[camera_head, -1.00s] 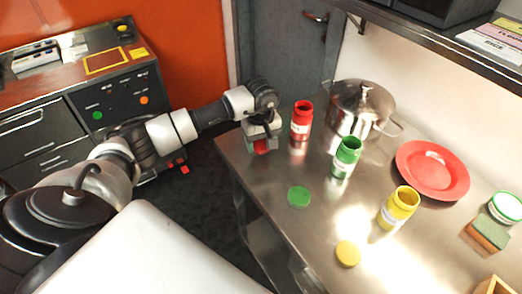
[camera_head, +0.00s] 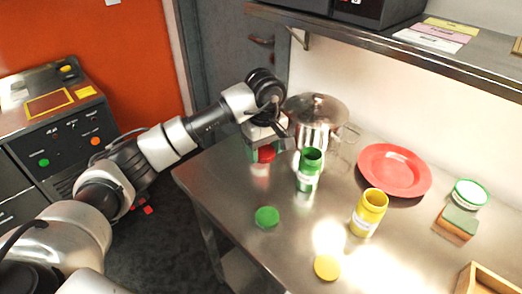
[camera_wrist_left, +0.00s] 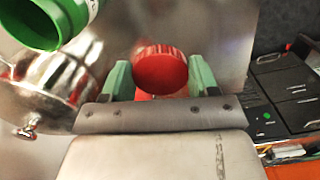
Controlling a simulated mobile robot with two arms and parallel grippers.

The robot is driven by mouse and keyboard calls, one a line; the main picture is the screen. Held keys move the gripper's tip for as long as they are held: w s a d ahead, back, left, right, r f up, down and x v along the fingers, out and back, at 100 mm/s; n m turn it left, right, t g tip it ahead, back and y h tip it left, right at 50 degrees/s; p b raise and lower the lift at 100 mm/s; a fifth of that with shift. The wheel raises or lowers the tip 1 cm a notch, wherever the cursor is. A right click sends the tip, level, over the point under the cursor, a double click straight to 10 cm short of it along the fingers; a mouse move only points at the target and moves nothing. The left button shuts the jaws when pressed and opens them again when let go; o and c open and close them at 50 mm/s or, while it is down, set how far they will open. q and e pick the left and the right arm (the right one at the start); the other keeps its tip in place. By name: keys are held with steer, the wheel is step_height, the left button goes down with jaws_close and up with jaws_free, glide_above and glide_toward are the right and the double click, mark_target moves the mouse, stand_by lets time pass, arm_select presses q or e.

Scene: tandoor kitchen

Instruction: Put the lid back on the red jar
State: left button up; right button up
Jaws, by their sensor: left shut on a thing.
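My left gripper (camera_head: 264,148) is over the back left of the steel table, left of the green jar. In the left wrist view its green fingers (camera_wrist_left: 160,82) are shut on the red lid (camera_wrist_left: 160,68), whose ribbed edge shows between them. In the head view a patch of red shows under the gripper. The red jar is largely or wholly hidden behind the gripper there, and I cannot tell jar from lid in that patch. I cannot tell whether the lid touches the jar. My right gripper is not in view.
An open green jar (camera_head: 308,172) stands close right of the gripper, a steel pot (camera_head: 315,118) behind. A yellow jar (camera_head: 368,213), red plate (camera_head: 394,170), green lid (camera_head: 267,217) and yellow lid (camera_head: 327,267) lie farther out. A shelf (camera_head: 400,50) hangs above.

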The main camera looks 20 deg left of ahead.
arm_select(q)
steer(key=shift+s, duration=0.1)
steer(key=s+f+m, duration=0.1)
steer(key=s+m, duration=0.2)
steer(key=s, duration=0.3)
steer(key=s+d+f+m, duration=0.1)
steer(key=s+f+m, duration=0.1)
steer(key=s+m, duration=0.2)
steer(key=s+f+m, duration=0.2)
steer(key=s+m, duration=0.2)
steer(key=s, duration=0.3)
steer(key=shift+s+d, duration=0.3)
steer(key=shift+d, duration=0.05)
steer(key=shift+w, duration=0.1)
